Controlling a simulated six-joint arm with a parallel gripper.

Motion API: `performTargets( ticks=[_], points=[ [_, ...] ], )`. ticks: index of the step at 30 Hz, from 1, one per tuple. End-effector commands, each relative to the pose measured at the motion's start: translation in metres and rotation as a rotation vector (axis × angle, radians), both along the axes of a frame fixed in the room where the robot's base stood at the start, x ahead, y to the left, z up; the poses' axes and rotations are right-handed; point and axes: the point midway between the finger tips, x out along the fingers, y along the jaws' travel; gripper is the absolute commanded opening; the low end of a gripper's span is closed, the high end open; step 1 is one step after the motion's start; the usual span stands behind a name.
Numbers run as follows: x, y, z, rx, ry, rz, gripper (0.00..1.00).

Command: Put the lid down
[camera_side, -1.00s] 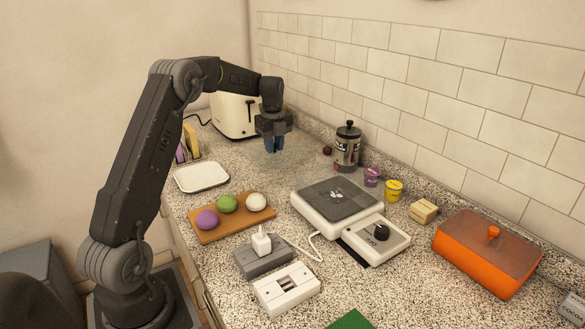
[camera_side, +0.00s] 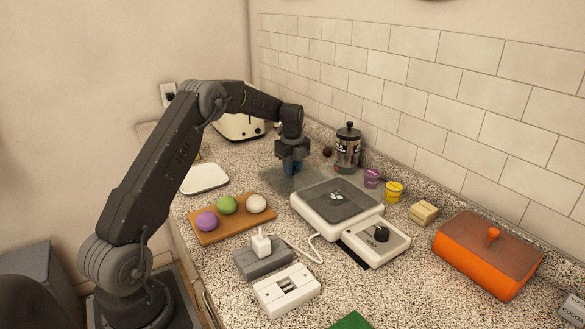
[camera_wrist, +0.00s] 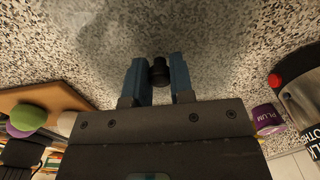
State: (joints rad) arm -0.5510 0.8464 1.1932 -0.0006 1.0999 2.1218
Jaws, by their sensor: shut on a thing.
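The lid is a see-through glass disc (camera_side: 276,181) with a dark knob (camera_wrist: 158,71). My gripper (camera_side: 291,168) is shut on the knob and points down, with the lid beneath it. In the wrist view the knob is between the two blue fingertips (camera_wrist: 157,78), and the glass (camera_wrist: 205,40) spreads out over the speckled counter. The glass is hard to see, so I cannot tell whether it touches the counter or hangs just above it.
The hotplate (camera_side: 303,205) is close in front, to the right of the lid. A cutting board (camera_side: 235,228) with coloured balls and a white tray (camera_side: 204,178) lie left. An orange pot (camera_side: 480,262) sits far right.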

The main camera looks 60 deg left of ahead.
Motion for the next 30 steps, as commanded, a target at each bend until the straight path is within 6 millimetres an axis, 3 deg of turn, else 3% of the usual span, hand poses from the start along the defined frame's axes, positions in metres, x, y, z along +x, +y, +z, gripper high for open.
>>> performTargets(
  ticks=[3,4,12,22,30],
  points=[
    [0.000,0.000,-0.003,0.000,0.000,0.000,0.00],
    [0.000,0.000,-0.003,0.000,0.000,0.000,0.23],
    [0.000,0.000,-0.003,0.000,0.000,0.000,0.47],
    [0.000,0.000,0.004,0.001,-0.001,0.000,0.47],
    [0.001,0.000,0.054,0.003,-0.004,0.000,0.47]
  ],
)
